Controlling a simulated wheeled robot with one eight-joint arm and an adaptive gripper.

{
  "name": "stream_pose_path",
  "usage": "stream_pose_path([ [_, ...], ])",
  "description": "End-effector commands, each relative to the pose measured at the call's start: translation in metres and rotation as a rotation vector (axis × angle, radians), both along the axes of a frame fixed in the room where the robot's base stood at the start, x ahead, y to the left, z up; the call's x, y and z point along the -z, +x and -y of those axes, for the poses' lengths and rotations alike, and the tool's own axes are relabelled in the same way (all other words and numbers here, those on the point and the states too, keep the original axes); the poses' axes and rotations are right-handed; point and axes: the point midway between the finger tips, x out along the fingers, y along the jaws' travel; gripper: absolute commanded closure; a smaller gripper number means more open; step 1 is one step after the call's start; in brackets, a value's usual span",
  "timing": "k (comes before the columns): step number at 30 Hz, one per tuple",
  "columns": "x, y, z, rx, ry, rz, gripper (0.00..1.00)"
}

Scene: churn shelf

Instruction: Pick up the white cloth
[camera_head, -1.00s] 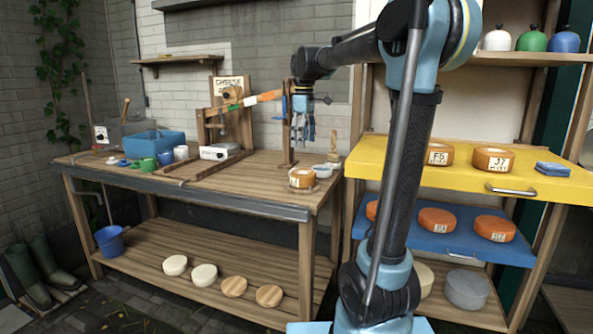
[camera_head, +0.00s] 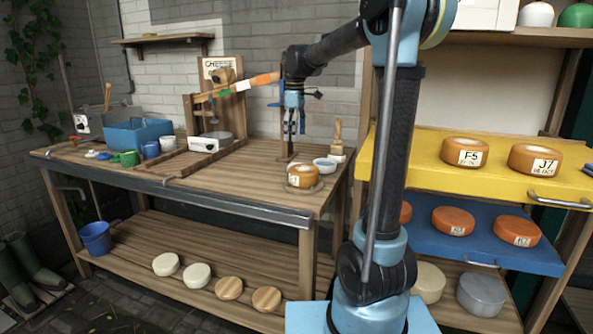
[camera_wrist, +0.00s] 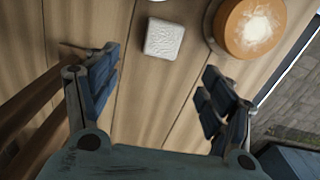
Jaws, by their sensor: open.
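A small white folded square with a textured top, which looks like the white cloth (camera_wrist: 164,39), lies flat on the wooden bench top (camera_wrist: 140,90) in the wrist view. It is ahead of my gripper (camera_wrist: 160,88), roughly centred between the two spread fingers and not touched by them. My gripper is open and empty, pointing down above the bench in the head view (camera_head: 291,128). I cannot make the cloth out clearly in the head view.
An orange cheese wheel (camera_wrist: 248,28) sits just right of the cloth; it also shows in the head view (camera_head: 303,177). A white bowl (camera_head: 325,165) and a brush (camera_head: 338,140) stand nearby. A wooden post (camera_head: 282,130) rises close to my gripper. Shelves of cheeses (camera_head: 465,153) are at right.

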Motion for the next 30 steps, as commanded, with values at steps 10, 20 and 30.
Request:
stream_pose_path([
  [10,0.053,0.0,0.0,0.0,0.0,0.0,0.25],
  [20,0.076,-0.001,0.003,0.0,0.0,0.0,0.25],
  [30,0.112,-0.003,0.006,0.0,0.0,0.0,0.25],
])
